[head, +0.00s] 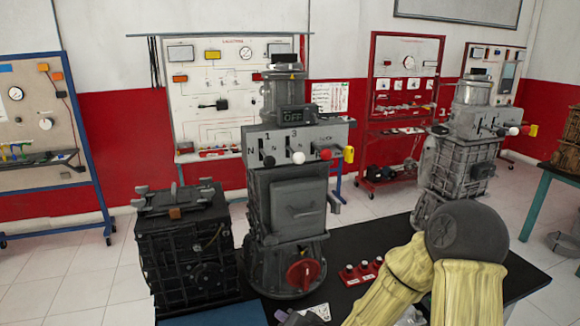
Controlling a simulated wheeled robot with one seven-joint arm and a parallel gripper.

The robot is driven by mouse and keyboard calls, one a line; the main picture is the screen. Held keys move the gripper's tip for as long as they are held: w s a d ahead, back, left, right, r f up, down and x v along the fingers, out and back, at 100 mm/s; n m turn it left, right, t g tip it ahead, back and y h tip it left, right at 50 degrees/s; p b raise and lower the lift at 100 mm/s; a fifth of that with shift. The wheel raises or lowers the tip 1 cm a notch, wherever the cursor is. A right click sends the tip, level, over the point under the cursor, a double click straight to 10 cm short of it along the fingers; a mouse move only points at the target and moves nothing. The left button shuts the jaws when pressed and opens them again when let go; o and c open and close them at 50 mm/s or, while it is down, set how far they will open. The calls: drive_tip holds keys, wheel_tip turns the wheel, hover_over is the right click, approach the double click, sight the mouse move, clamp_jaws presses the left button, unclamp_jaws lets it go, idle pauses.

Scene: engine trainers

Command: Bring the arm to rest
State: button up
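My arm (405,275) rises from the bottom edge at the right of the head view. It is bent at a dark round joint (468,230), with one pale yellow link running down to the left and another running straight down. Both links leave the picture at the bottom. My gripper is not in view, so its state and what it may hold are hidden. The arm stands in front of the dark table (345,240) and covers part of its right side.
On the table stand a grey engine trainer (298,212) with a red handwheel (303,273), a dark engine block (185,245), and a red switch strip (360,271) left of my arm. A second trainer (455,165) stands behind my arm. Tiled floor (85,270) is clear at left.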

drive_tip(key=s+d+r+n+g+h, duration=0.2)
drive_tip(key=s+d+r+g+h, duration=0.1)
drive_tip(key=s+d, duration=0.4)
drive_tip(key=s+d+r+n+g+h+p, duration=0.1)
drive_tip(key=s+d+r+n+g+h, duration=0.2)
drive_tip(key=s+d, duration=0.5)
drive_tip(key=shift+d+r+g, duration=0.2)
drive_tip(key=shift+g, duration=0.6)
drive_tip(key=shift+w, duration=0.15)
drive_tip(key=shift+a, duration=0.1)
drive_tip(key=shift+s, duration=0.2)
drive_tip(key=shift+w, duration=0.1)
